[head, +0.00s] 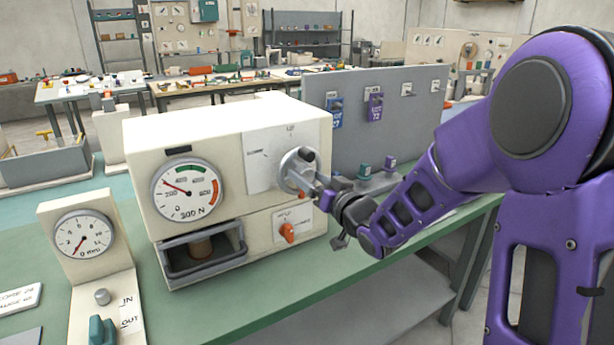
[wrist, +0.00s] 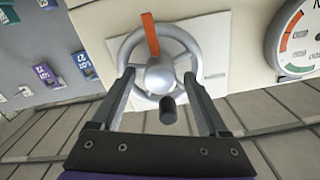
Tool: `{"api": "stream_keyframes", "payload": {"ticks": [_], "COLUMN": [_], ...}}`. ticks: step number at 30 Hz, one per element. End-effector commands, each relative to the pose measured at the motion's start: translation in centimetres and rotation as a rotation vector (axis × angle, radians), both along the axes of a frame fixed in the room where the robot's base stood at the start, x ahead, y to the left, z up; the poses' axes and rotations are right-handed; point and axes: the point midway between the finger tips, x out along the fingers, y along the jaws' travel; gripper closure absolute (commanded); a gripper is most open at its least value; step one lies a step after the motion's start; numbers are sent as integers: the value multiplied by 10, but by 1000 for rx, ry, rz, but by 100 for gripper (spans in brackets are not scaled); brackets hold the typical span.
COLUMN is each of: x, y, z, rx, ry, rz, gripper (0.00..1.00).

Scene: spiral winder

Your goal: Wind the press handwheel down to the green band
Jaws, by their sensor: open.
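The press is a cream box (head: 222,130) on a green bench. Its round dial (head: 187,190) has a green band (head: 187,169) at the top and a red one at right; the red needle points upper left, outside the green band. The grey handwheel (head: 293,178) is on the press's right part; the wrist view shows its hub and rim (wrist: 160,72), an orange marker (wrist: 150,34) at the top and a dark knob (wrist: 168,110) at the bottom. My gripper (wrist: 158,80) is open, a finger on each side of the hub. I cannot tell whether the fingers touch the wheel.
An orange switch (head: 288,232) sits below the handwheel. A dark open drawer frame (head: 203,252) projects at the press's lower front. A smaller dial stand (head: 82,235) stands at left. A grey panel (head: 372,120) with blue and purple tags rises behind my gripper.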

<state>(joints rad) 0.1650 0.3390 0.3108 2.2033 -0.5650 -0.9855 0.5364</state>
Motion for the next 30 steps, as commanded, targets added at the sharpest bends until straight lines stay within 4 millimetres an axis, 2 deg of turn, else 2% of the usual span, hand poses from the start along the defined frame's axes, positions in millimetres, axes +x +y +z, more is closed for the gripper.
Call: {"api": "stream_keyframes", "payload": {"ticks": [7,8,20,30], "x": [0,0,0,0], "y": [0,0,0,0], "z": [0,0,0,1], "rx": [0,0,0,35], "ry": [0,0,0,24], "rz": [0,0,0,-1], "gripper": [22,26,98,100]}}
